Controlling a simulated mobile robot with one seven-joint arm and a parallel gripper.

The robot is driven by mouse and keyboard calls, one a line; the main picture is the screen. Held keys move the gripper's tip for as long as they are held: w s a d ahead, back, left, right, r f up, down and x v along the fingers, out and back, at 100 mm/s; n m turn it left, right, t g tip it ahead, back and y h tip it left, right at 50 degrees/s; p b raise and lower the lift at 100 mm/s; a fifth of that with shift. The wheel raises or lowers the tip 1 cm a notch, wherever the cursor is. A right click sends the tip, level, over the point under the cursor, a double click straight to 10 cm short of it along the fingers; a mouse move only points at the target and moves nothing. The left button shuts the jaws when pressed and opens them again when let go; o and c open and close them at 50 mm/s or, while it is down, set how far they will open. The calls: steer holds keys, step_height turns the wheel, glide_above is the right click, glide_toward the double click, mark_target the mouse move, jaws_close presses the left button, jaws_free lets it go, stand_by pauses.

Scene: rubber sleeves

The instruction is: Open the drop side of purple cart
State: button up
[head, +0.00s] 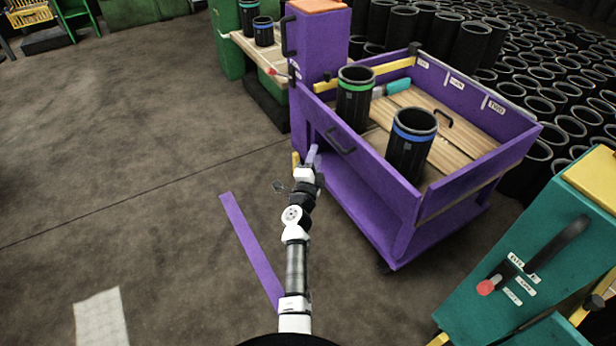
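The purple cart (352,202) stands right of centre in the head view. Its near side panel (375,172) is upright, with a black handle (340,142) on its outer face. I take this panel to be the drop side. A green-banded black sleeve (355,103) and a blue-banded one (411,150) stand in the cart's wooden-floored bed (455,150). My gripper (306,163) is at the cart's left end, below and left of the handle. Its fingers are small and hard to separate from the purple and yellow parts there, so its opening and any contact are unclear.
A purple post (318,50) rises at the cart's left end. A teal cabinet (525,250) stands at the lower right. Rows of black sleeves (520,70) fill the area behind the cart.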

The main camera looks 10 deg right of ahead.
steer(key=r+p+v, duration=0.1)
steer(key=p+v, duration=0.2)
steer(key=v, duration=0.5)
steer(key=shift+s+a, duration=0.15)
steer(key=shift+s, duration=0.05)
stand_by(0.3)
steer(key=shift+p, duration=0.3)
steer(key=shift+c, duration=0.5)
